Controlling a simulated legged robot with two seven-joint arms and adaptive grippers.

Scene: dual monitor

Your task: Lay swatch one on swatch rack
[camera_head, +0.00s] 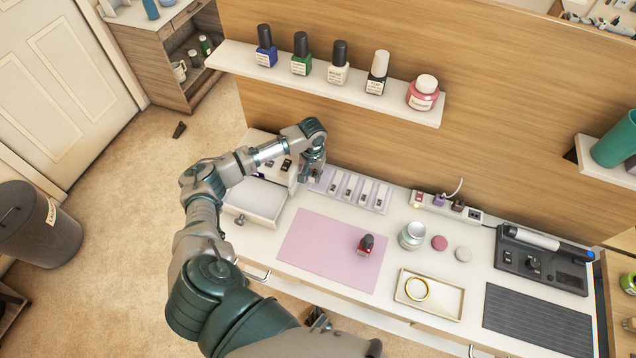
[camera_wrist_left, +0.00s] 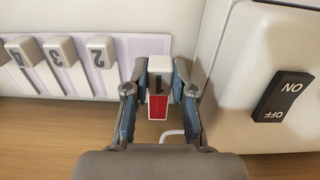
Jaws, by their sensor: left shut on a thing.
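My left gripper (camera_head: 314,178) is at the left end of the lavender swatch rack (camera_head: 326,181) in the head view. In the left wrist view the fingers of the left gripper (camera_wrist_left: 158,92) are shut on swatch one (camera_wrist_left: 159,65), a white piece with a red face and a "1". The rack (camera_wrist_left: 72,78) runs behind and to the left of it, holding white swatches marked 2 (camera_wrist_left: 100,52), 3 (camera_wrist_left: 62,52) and 4 (camera_wrist_left: 25,52). Swatch one is in line with these, over the rack's end; I cannot tell whether it touches the rack. My right gripper is not in view.
A white box with an on/off switch (camera_wrist_left: 283,96) stands close beside the left gripper. A jar (camera_head: 412,235) and a tray (camera_head: 446,304) are further right. A bottle shelf (camera_head: 320,85) hangs above.

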